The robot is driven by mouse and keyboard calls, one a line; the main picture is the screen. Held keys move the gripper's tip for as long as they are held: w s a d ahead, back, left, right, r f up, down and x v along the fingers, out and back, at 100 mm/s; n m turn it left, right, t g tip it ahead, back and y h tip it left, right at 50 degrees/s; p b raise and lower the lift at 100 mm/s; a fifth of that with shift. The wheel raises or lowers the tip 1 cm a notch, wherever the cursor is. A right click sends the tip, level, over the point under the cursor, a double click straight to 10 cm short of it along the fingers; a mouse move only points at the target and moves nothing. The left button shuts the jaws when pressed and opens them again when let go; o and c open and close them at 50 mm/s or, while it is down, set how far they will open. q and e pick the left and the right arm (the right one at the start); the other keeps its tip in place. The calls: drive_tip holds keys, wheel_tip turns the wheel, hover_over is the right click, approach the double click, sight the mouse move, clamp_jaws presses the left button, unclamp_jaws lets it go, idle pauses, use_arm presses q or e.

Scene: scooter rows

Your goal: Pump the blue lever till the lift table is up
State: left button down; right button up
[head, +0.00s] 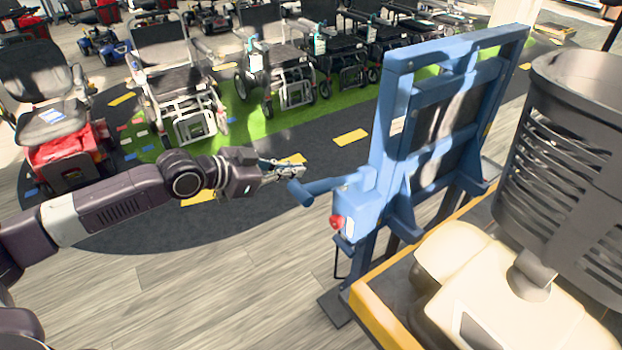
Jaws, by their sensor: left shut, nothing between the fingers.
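The blue lever (322,187) sticks out to the left from the blue lift frame (385,110) and ends in a thicker grip. A red knob (337,222) sits on the frame below it. The lift table (372,310) has a yellow edge and stands low at the right, partly cut off by the picture. A chair with a cream seat and dark slatted back (565,150) is on it. My left gripper (298,170) is shut and empty. In the picture its fingertips are just above the lever's grip; I cannot tell whether they touch. My right gripper is not in view.
Several wheelchairs (175,85) and scooters stand in rows at the back on a green strip (285,118). A scooter with a red base (68,155) stands at the left. The wood floor (210,285) in front of the lift is clear.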

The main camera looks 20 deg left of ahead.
use_arm(q)
drive_tip(key=p, duration=0.1)
hover_over(311, 187)
drive_tip(key=d, duration=0.1)
wheel_tip(311, 187, down, 3)
drive_tip(key=shift+r, duration=0.15)
drive_tip(key=f, duration=0.3)
drive_tip(key=shift+w+a+f+p, duration=0.15)
drive_tip(key=shift+a+f+p, duration=0.1)
drive_tip(key=shift+a+p, duration=0.1)
drive_tip(key=shift+a+f, duration=0.2)
drive_tip(key=shift+f, duration=0.25)
